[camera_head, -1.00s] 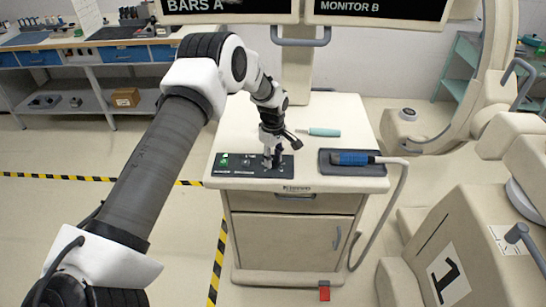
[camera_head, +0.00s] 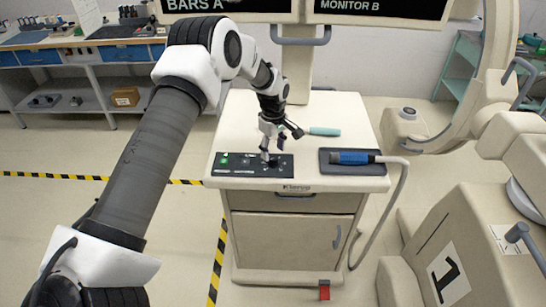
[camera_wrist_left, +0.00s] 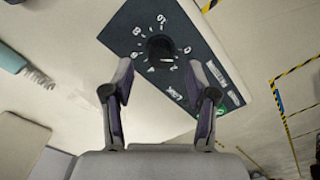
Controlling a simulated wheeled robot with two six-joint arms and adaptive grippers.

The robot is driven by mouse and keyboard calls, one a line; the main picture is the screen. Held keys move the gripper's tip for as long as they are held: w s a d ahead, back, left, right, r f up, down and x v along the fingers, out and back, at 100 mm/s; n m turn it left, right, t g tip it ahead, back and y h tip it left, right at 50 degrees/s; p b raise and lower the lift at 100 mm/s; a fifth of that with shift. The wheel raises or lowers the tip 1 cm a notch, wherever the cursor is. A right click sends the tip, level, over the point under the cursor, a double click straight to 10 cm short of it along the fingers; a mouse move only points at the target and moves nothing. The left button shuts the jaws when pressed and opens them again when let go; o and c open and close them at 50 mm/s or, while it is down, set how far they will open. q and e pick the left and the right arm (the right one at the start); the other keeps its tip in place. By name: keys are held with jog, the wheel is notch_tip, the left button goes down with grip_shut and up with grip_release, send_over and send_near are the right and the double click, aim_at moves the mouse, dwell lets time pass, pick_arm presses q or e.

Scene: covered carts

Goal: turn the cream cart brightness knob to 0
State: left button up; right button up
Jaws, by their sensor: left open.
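The cream cart (camera_head: 285,240) stands at the middle of the head view. A dark control panel (camera_head: 232,171) lies along its top's front left edge. The left wrist view shows the black brightness knob (camera_wrist_left: 160,48) on the panel, ringed by white numerals, with a small white mark at its edge. The exact setting is hard to read. My left gripper (camera_head: 268,153) is open above the panel's right part. In the left wrist view its fingers (camera_wrist_left: 162,72) are spread either side of the knob's near side, apart from it. My right gripper is not in view.
A dark tray (camera_head: 330,168) with a blue-handled corded tool (camera_head: 355,157) sits at the cart top's right. A teal-handled tool (camera_head: 324,131) lies behind my gripper. A monitor post (camera_head: 296,70) rises at the back. A large cream machine (camera_head: 450,240) stands right.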

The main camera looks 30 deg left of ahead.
aim_at(273, 158)
pick_arm(q)
notch_tip(273, 158, up, 8)
jog(key=shift+s, duration=0.1)
dwell(0.5)
